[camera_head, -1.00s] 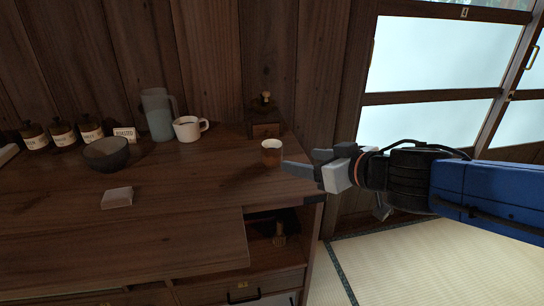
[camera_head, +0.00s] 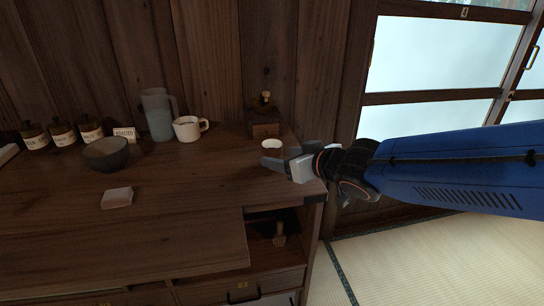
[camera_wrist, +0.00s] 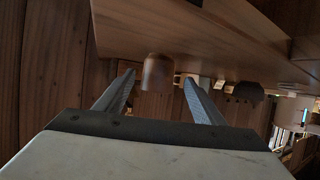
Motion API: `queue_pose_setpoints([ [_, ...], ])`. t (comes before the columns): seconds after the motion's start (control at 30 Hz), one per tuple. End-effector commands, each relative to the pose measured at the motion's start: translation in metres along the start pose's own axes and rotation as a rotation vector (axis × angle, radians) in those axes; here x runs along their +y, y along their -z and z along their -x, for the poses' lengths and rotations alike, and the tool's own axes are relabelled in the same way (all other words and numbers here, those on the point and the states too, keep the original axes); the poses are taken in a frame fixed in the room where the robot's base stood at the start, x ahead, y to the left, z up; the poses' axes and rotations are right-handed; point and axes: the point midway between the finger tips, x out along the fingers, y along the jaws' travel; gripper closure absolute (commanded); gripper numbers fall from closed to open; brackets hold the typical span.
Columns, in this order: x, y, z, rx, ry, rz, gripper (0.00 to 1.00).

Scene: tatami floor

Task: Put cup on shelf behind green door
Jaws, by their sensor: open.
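A small brown cup (camera_head: 271,144) with a pale rim stands on the dark wooden counter (camera_head: 180,190) near its right end. My gripper (camera_head: 279,156) is open at the cup and partly hides its lower part in the head view. In the wrist view the cup (camera_wrist: 157,72) shows between the two fingers, near their tips, with a gap visible on each side; the counter appears upside down there. No green door is in view. An open compartment (camera_head: 262,258) under the counter's right end holds a small brush-like thing (camera_head: 279,236).
A wooden box with a knob (camera_head: 265,125) stands close behind the cup. Farther left are a white mug (camera_head: 187,130), a grey pitcher (camera_head: 158,115), a dark bowl (camera_head: 105,154), several labelled jars (camera_head: 62,134) and a pale block (camera_head: 117,197). Tatami floor (camera_head: 430,265) lies open at right.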

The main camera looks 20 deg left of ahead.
Motion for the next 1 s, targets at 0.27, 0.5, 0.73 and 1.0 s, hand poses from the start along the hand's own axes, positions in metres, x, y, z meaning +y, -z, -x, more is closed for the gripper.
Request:
queue_pose_setpoints([
  [0.27, 0.0, 0.0, -0.015, 0.001, 0.0, 0.0, 0.37],
  [0.5, 0.002, -0.002, -0.039, -0.001, 0.0, -0.001, 0.37],
  [0.73, 0.003, -0.002, -0.061, 0.0, 0.0, -0.001, 0.37],
  [1.0, 0.003, -0.001, -0.064, 0.002, 0.0, 0.001, 0.37],
])
